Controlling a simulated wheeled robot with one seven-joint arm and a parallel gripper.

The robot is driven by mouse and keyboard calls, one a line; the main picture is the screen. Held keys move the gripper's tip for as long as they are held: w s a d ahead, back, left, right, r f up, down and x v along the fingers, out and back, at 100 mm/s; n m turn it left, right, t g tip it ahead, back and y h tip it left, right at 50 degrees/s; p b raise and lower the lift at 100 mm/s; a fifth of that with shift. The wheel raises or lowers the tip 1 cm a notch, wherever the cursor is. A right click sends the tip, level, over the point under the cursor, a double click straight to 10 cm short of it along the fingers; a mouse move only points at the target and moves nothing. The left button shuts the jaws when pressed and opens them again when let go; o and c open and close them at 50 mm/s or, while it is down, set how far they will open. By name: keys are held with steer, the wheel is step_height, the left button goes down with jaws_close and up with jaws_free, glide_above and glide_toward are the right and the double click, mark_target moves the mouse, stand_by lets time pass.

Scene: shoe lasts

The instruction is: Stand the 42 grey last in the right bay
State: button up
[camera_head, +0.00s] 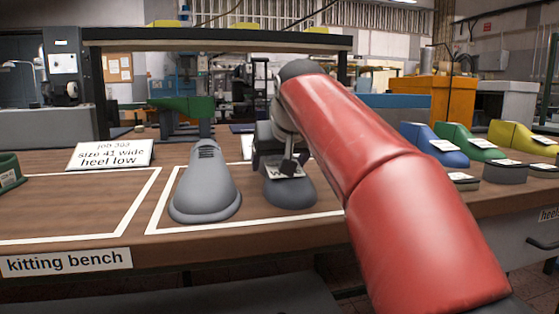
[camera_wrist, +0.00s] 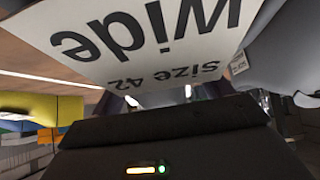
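A grey last (camera_head: 290,192) stands toe toward me inside the right part of the white-outlined right bay (camera_head: 190,228). A white label on it (camera_head: 285,171) reads "Size 42 wide" upside down in the wrist view (camera_wrist: 150,40). My gripper (camera_head: 287,160) is right at this last, over its label and top. The label and my gripper's dark body hide the fingertips, so I cannot tell whether they are closed on it. I cannot tell whether its sole touches the bench. Another grey last (camera_head: 205,187) stands upright in the left part of the same bay.
A card (camera_head: 110,155) reads "job 303 size 41 wide heel low". Blue (camera_head: 434,146), green (camera_head: 465,142) and yellow (camera_head: 522,138) lasts stand at the right.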

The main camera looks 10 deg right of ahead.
steer(key=shift+f, duration=0.15)
steer(key=shift+p+v, duration=0.65)
steer(key=shift+v, duration=3.3)
